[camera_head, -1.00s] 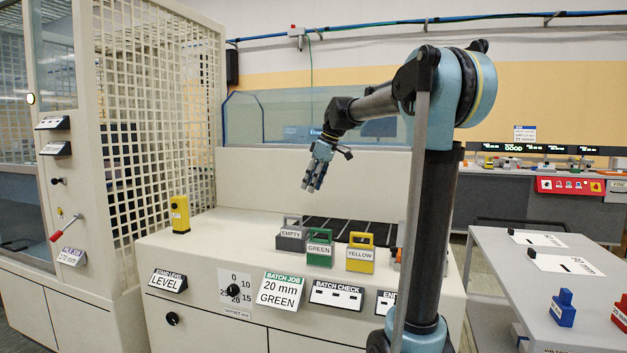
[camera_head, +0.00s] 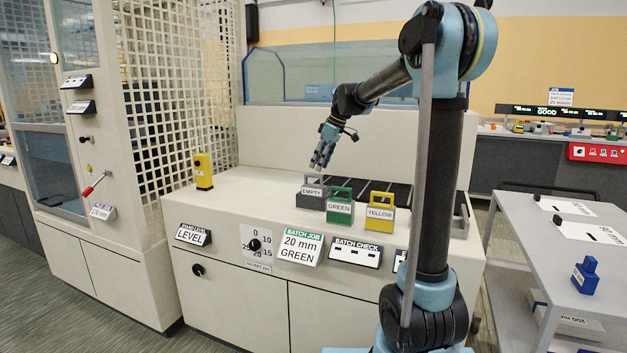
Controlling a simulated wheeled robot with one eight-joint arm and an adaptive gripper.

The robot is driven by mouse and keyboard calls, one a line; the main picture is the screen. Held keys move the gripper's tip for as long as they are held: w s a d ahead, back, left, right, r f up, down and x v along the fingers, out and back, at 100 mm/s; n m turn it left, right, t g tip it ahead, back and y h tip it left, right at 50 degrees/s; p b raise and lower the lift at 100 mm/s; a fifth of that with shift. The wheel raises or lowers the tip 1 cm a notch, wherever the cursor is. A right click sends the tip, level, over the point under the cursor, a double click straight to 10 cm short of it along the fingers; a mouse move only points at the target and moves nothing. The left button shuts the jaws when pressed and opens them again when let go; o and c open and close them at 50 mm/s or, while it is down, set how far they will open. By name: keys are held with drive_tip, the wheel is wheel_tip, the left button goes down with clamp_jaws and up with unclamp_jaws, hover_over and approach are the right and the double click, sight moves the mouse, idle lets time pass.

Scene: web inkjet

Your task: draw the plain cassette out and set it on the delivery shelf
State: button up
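A grey handled block labelled EMPTY (camera_head: 311,196) stands on the bench, left of a green one labelled GREEN (camera_head: 340,209) and a yellow one labelled YELLOW (camera_head: 380,214). No label reads plain or cassette, so I cannot tell which thing is the plain cassette. No delivery shelf label is readable. My gripper (camera_head: 318,166) hangs fingers down, in the picture just above the grey block. Its fingers look apart with nothing between them, and I see no contact with the block.
Dark slanted slots (camera_head: 398,193) lie behind the blocks. A yellow block (camera_head: 203,172) stands at the bench's left end, beside a lattice-walled cabinet (camera_head: 180,90). A grey table (camera_head: 545,240) with white cards and a blue block (camera_head: 586,276) is at the right. Floor is clear at lower left.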

sight(314, 176)
drive_tip(key=shift+x, duration=3.5)
drive_tip(key=shift+s, duration=0.1)
drive_tip(key=shift+c, duration=0.5)
drive_tip(key=shift+d, duration=0.1)
drive_tip(key=c, duration=0.8)
